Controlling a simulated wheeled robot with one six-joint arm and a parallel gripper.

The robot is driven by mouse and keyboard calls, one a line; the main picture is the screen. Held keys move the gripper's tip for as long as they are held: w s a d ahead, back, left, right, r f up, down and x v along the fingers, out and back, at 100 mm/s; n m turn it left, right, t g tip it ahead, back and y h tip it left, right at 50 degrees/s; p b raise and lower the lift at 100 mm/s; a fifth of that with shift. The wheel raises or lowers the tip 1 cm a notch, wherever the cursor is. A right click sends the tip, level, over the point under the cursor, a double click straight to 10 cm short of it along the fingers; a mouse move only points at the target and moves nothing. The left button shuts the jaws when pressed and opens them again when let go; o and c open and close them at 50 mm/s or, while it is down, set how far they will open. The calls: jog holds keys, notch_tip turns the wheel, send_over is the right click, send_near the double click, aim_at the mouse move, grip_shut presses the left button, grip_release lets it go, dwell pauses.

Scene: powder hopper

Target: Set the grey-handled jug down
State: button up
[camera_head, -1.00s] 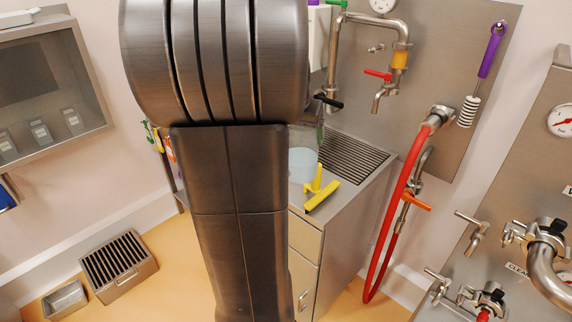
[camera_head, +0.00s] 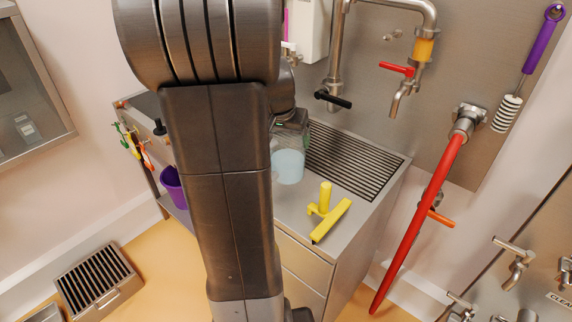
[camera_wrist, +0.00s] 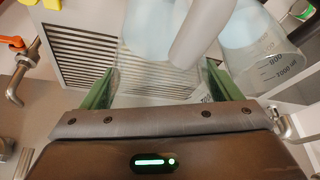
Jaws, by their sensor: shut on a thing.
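In the head view a pale blue translucent jug (camera_head: 288,166) is at the worktop, just left of the slatted drain, partly hidden by my arm. My gripper (camera_head: 292,122) is just above and behind it, its fingers mostly hidden. In the wrist view my gripper (camera_wrist: 158,80) has its green fingers apart, on either side of a clear, see-through body. A grey handle (camera_wrist: 195,35) rises just beyond the fingertips, beside a pale blue jug body (camera_wrist: 148,28). A translucent jug with volume marks (camera_wrist: 255,48) is at the right. I cannot tell whether the held jug touches the worktop.
A yellow squeegee (camera_head: 330,218) lies on the steel worktop, right of the jug. The slatted drain (camera_head: 350,162) is bare. Pipes and a black-handled tap (camera_head: 333,99) are close behind. A purple bucket (camera_head: 172,186) is at the left on a lower shelf.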

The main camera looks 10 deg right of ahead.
aim_at(287, 156)
jog(key=shift+f, duration=3.1)
jog(key=shift+f, duration=0.2)
jog(key=o, duration=1.7)
jog(key=shift+r, duration=0.1)
